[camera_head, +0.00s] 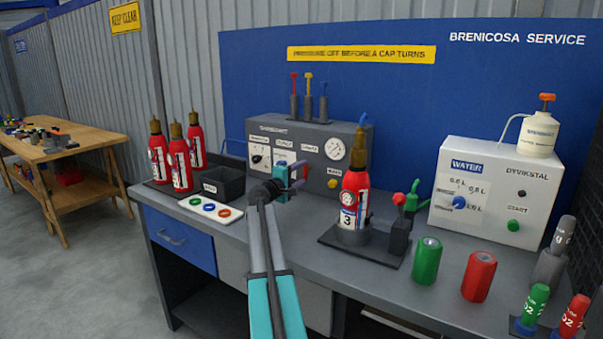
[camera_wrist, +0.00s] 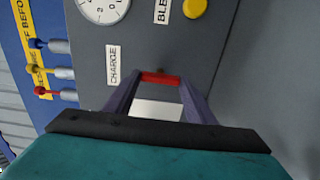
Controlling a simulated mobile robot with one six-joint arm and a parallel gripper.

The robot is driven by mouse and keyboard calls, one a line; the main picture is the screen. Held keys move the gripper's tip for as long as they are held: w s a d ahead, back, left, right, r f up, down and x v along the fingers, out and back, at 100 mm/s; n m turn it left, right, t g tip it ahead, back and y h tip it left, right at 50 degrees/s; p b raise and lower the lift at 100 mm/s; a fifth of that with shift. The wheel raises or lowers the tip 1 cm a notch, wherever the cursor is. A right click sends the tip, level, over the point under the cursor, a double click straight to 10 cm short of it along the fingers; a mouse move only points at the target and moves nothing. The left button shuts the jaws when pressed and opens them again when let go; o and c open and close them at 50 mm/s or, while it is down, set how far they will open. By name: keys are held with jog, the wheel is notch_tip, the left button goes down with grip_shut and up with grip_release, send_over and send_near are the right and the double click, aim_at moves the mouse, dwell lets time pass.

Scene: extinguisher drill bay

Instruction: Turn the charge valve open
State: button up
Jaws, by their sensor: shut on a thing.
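The charge valve's red handle (camera_wrist: 160,78) sits beside the CHARGE label (camera_wrist: 112,65) on the grey panel (camera_wrist: 235,70). In the wrist view, the handle spans the gap between my fingertips, parallel to the picture's lower edge. My gripper (camera_wrist: 160,82) is shut on it, one finger at each end. In the head view, my gripper (camera_head: 298,170) reaches the panel's front left of the gauge (camera_head: 334,148), and the handle is mostly hidden by the fingers. A pale surface (camera_wrist: 158,107) shows between the fingers. I cannot tell how far the valve is turned.
A red extinguisher (camera_head: 355,200) marked 3 stands in a holder right of my arm. A yellow button (camera_head: 332,184) is below the gauge. Green (camera_head: 427,262) and red (camera_head: 478,277) cylinders stand at front right.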

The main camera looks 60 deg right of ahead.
dwell(0.3)
jog(key=o, duration=1)
jog(key=shift+o, duration=0.2)
jog(key=shift+a, duration=0.1)
jog(key=a, duration=1.3)
jog(key=shift+a, duration=0.35)
